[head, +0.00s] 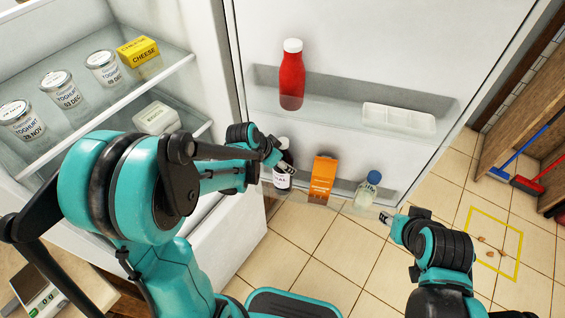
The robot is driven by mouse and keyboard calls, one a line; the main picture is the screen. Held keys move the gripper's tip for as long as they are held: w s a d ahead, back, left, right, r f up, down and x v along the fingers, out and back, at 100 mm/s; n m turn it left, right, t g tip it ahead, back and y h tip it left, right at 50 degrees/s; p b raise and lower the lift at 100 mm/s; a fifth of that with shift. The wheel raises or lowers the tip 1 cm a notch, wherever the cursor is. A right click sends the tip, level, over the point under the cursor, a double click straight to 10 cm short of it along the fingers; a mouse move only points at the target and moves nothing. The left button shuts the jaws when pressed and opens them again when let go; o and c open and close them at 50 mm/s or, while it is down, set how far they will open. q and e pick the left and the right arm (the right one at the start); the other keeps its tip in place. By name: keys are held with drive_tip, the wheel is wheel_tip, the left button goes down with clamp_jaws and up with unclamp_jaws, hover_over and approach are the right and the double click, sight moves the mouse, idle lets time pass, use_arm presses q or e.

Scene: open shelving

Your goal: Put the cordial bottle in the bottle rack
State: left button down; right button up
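The cordial bottle (283,179) is dark, with a white cap and a white label partly readable as ending in "AL". It is upright at the left end of the lower door rack (339,187); I cannot tell whether its base rests there. My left gripper (273,154) is at the bottle's neck and hides part of it. Whether its fingers are closed on the neck is unclear. My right gripper (386,218) is low at the right, in front of the rack and apart from the bottles. Its fingers are too small to read.
The lower rack also has an orange carton (322,179) and a clear blue-capped bottle (367,189). A red bottle (292,77) and white tray (398,118) occupy the upper door shelf. Yoghurt pots (61,90) and cheese (138,52) stand inside left.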

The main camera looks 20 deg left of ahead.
use_arm(q)
drive_tip(key=c, duration=0.5)
unclamp_jaws()
drive_tip(key=shift+c, duration=0.2)
drive_tip(key=p+v, duration=0.4)
drive_tip(key=v, duration=0.8)
drive_tip(key=s+r+n+t+y, duration=0.1)
drive_tip(key=s+r+n, duration=0.1)
drive_tip(key=s, duration=0.4)
drive_tip(key=s+r+n+t+y, duration=0.1)
drive_tip(key=s+r+n+y, duration=0.1)
drive_tip(key=s, duration=0.4)
drive_tip(key=r+n, duration=0.1)
drive_tip(key=n, duration=0.1)
drive_tip(key=shift+r+n, duration=0.15)
drive_tip(key=shift+n, duration=0.25)
drive_tip(key=shift+d, duration=0.1)
